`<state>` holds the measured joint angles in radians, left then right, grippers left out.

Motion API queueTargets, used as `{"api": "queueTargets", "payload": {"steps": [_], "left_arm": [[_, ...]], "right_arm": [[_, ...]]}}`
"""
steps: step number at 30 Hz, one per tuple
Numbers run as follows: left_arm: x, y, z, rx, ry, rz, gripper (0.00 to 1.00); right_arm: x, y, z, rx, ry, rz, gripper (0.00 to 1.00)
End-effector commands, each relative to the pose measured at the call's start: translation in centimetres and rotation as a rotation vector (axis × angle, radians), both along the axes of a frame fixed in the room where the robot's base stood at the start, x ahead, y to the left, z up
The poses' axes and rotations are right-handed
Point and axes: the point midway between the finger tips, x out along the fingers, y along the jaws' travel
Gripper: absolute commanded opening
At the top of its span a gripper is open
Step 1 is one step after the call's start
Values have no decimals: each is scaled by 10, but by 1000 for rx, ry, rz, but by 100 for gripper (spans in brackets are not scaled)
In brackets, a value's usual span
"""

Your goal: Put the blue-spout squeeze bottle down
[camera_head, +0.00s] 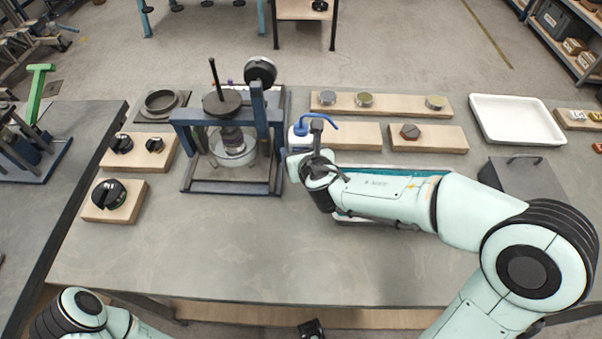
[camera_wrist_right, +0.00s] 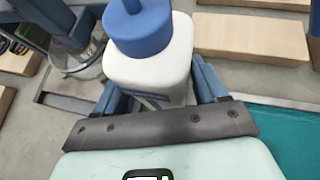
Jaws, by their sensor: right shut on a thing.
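The squeeze bottle (camera_head: 297,143) has a white body and a blue cap with a bent blue spout. It stands about upright just right of the press frame in the head view. In the right wrist view the bottle (camera_wrist_right: 150,68) fills the space between the blue fingers. My right gripper (camera_head: 310,160) is shut on the bottle's body; its fingers also show in the wrist view (camera_wrist_right: 160,90). The bottle's base is hidden, so I cannot tell whether it touches the table. A dark part at the bottom edge may be my left gripper (camera_head: 311,329); its jaws cannot be made out.
The blue press frame (camera_head: 187,160) with a glass vessel (camera_head: 232,148) is close left of the bottle. Wooden blocks (camera_head: 355,135) lie behind it. A teal-topped tray (camera_head: 400,172) lies partly under my right arm. The table's front (camera_head: 200,250) is clear.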

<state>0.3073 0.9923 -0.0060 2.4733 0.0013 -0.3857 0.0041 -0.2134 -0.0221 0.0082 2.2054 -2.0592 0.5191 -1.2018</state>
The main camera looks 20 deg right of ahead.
Motion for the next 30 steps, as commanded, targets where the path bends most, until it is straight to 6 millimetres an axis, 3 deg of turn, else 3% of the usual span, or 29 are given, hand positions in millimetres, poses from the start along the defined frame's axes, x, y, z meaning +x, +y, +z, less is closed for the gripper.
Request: {"api": "queueTargets", "payload": {"steps": [13, 27, 28, 30], "left_arm": [[-6, 0, -26, 1, 4, 1, 43], [-4, 0, -31, 1, -2, 2, 43], [-4, 0, -30, 1, -2, 2, 43], [-4, 0, -29, 1, -2, 2, 43]], "right_arm": [[0, 0, -54, -2, -1, 0, 54], [0, 0, -60, 0, -4, -1, 54], [0, 0, -60, 0, -1, 0, 81], [0, 0, -59, 0, -2, 0, 97]]}}
